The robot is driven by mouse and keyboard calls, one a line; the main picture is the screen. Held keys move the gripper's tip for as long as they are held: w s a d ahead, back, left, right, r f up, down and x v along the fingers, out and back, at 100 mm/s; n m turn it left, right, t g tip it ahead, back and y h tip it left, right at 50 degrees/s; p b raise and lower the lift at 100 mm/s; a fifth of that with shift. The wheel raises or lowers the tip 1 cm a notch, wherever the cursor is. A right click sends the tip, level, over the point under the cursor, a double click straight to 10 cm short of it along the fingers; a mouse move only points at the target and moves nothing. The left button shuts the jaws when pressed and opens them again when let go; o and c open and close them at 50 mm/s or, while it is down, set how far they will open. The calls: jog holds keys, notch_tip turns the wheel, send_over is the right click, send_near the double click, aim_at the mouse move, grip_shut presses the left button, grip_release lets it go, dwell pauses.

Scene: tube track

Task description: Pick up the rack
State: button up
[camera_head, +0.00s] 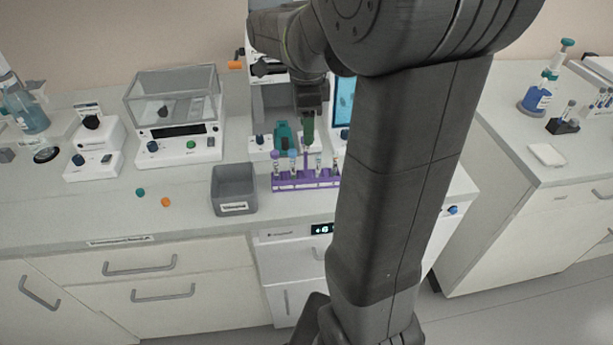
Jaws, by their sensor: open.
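The purple rack (308,186) stands on the counter near its front edge and holds several tubes with coloured caps. A thin purple upright rises from the middle of the rack. My gripper (307,138) points down above the rack, close to the top of the upright. Its jaws are open, and the rack rests on the counter. Whether a finger touches the upright is too small to tell. My arm hides the area to the right of the rack.
A grey bin (235,189) stands just left of the rack. A balance with a clear cover (173,100) is behind it to the left. A teal cap (140,192) and an orange cap (166,202) lie on clear counter. A screen (345,97) stands behind the rack.

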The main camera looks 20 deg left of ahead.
aim_at(305, 148)
jog(key=f, duration=0.5)
jog(key=shift+s+f, duration=0.35)
jog(key=shift+s, duration=0.05)
jog(key=shift+f, duration=0.4)
grip_shut()
